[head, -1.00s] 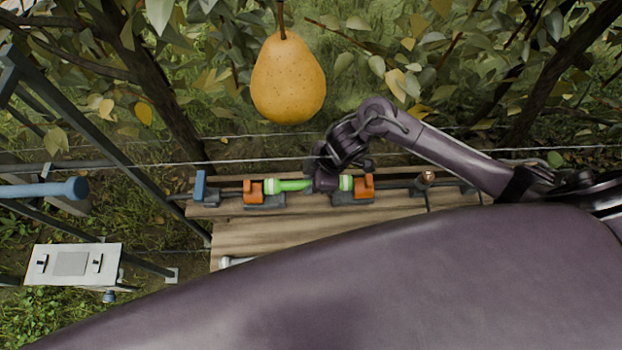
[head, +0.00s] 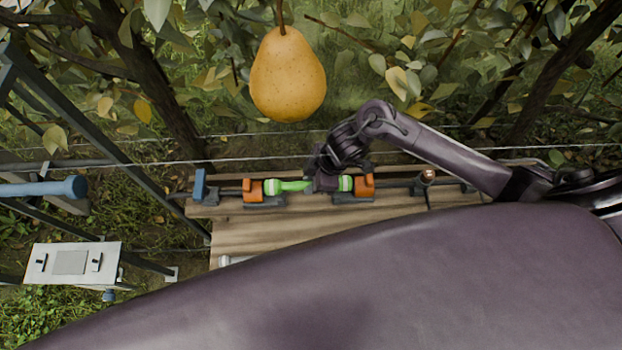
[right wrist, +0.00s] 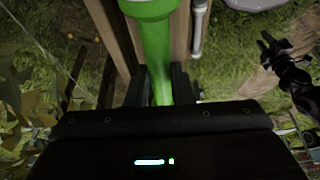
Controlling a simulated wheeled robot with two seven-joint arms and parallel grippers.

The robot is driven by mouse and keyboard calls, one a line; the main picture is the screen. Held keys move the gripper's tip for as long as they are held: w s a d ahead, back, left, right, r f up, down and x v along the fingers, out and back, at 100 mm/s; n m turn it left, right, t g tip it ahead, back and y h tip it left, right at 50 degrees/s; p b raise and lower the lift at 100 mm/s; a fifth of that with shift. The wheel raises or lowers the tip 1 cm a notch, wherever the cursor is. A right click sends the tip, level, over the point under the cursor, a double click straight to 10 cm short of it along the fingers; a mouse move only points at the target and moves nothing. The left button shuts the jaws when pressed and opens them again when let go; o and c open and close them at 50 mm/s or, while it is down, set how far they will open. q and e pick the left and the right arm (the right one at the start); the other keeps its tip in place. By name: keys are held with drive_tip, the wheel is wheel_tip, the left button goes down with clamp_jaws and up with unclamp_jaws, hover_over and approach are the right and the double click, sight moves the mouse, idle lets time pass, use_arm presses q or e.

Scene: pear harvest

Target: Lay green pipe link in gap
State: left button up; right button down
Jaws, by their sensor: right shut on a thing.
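The green pipe link (head: 293,186) lies in line between two orange clamps on the wooden board (head: 290,234). Its left end is against the left orange clamp (head: 253,189) and its right end against the right orange clamp (head: 365,186); I cannot tell whether it is fully seated. My right gripper (head: 322,183) is shut on the link, right of its middle. The right wrist view also shows the green link (right wrist: 157,45) running down between the fingers (right wrist: 160,85). The gripper hides part of the link.
A blue block (head: 200,186) stands at the board's left end, and a copper-topped fitting (head: 428,176) stands to the right. A large pear (head: 288,75) hangs above the board. A wire (head: 250,162) runs behind it. A white panel (head: 70,263) is at lower left.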

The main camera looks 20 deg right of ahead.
drive_tip(key=shift+f, duration=0.35)
drive_tip(key=shift+f+b, duration=0.3)
drive_tip(key=shift+f+b, duration=0.4)
drive_tip(key=shift+f, duration=0.25)
idle(0.8)
drive_tip(key=c, duration=1.2)
unclamp_jaws()
drive_tip(key=v, duration=0.8)
drive_tip(key=shift+f, duration=0.1)
